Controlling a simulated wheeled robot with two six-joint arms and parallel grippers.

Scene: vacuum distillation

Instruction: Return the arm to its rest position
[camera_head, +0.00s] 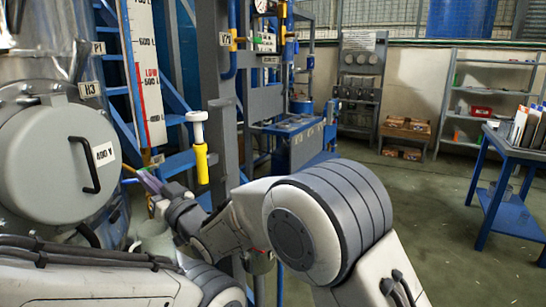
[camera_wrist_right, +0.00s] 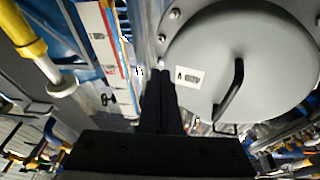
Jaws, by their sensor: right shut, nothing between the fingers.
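My right arm comes in from the lower right in the head view and bends toward the equipment at the left. My right gripper (camera_head: 150,182) is near the large grey vessel with the round hatch (camera_head: 52,165). In the right wrist view, the gripper's dark fingers (camera_wrist_right: 161,75) are together with nothing between them. They point toward the hatch (camera_wrist_right: 225,45), which has a black handle and a white label; whether they touch it I cannot tell. My left gripper is not in view.
A yellow and white handle (camera_head: 201,160) stands just right of my right gripper. A level scale (camera_head: 146,80) and blue frames (camera_head: 290,125) are behind it. A blue table (camera_head: 515,150) and shelves (camera_head: 490,95) stand at the right, with open floor (camera_head: 430,210) between.

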